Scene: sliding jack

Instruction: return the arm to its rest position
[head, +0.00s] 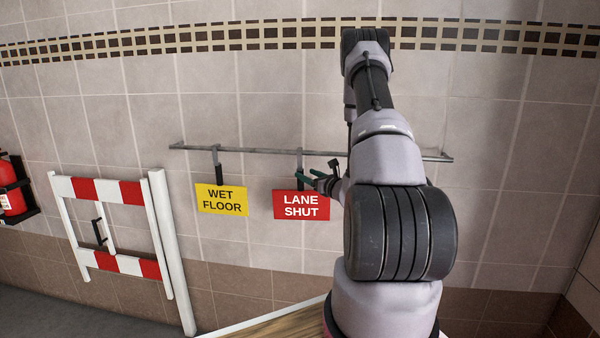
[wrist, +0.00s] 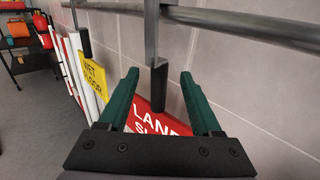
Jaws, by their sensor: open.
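My arm (head: 385,150) reaches up and over toward the wall in the head view. My gripper (head: 318,177) is at the red LANE SHUT sign (head: 301,206), which hangs by a hook from the rail. In the wrist view my gripper (wrist: 158,92) has its two green fingers apart. The sign's dark hanger (wrist: 159,85) stands between them, with a gap on each side. The red sign (wrist: 150,118) shows below and beyond the fingers, partly hidden by the gripper body.
A metal rail (head: 250,151) runs along the tiled wall. A yellow WET FLOOR sign (head: 222,199) hangs from it to the left. A red and white barrier gate (head: 105,225) with a white post and a red extinguisher (head: 12,188) stand farther left. A wooden surface (head: 285,325) lies below.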

